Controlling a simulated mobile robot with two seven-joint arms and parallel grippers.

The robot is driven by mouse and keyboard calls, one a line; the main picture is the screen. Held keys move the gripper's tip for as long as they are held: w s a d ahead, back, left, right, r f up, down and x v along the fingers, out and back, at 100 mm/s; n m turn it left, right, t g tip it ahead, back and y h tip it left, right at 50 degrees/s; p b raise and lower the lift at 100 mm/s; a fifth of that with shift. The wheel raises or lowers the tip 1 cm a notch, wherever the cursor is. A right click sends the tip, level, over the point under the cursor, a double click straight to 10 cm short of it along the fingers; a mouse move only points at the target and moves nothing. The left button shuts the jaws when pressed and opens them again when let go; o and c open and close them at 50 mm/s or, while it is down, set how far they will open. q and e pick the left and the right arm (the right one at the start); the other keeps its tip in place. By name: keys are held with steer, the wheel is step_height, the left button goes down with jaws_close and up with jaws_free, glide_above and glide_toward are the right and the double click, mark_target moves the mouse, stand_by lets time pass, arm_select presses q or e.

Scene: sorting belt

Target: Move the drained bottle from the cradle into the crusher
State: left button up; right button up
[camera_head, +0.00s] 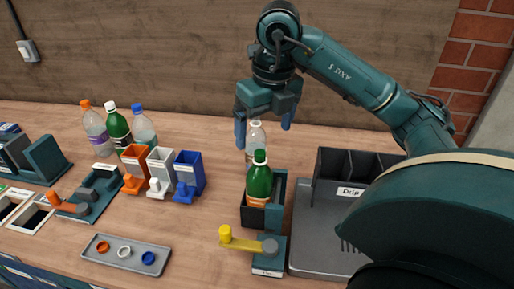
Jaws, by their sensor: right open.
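My right gripper (264,128) is open, pointing down, with its fingers spread to either side above a clear bottle (256,141). The clear bottle has a pale top and stands upright behind a green bottle (259,182). The green bottle has an orange and white label and stands upright in a dark green and black device (276,193) with a yellow lever (240,241). The green bottle hides the lower part of the clear one. I cannot tell which fixture is the cradle and which the crusher. My left gripper is not in view.
A black rack marked "Drip" (351,191) stands on a grey tray at right, partly behind my right arm. Several capped bottles (117,128) stand at back left, behind orange, white and blue bins (189,173). A grey tray (126,261) holds three caps. The table between is clear.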

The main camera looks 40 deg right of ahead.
mark_target(259, 166)
steer(key=f, duration=0.3)
steer(key=w+f, duration=0.1)
steer(key=f, duration=0.6)
steer(key=shift+w+f, duration=0.2)
steer(key=shift+w, duration=0.05)
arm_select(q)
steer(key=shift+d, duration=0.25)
arm_select(e)
steer(key=shift+w+f, duration=0.15)
steer(key=shift+f, duration=0.5)
steer(key=shift+c, duration=0.2)
steer(key=c, duration=1)
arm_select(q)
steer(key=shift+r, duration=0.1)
arm_select(e)
steer(key=shift+r, duration=0.15)
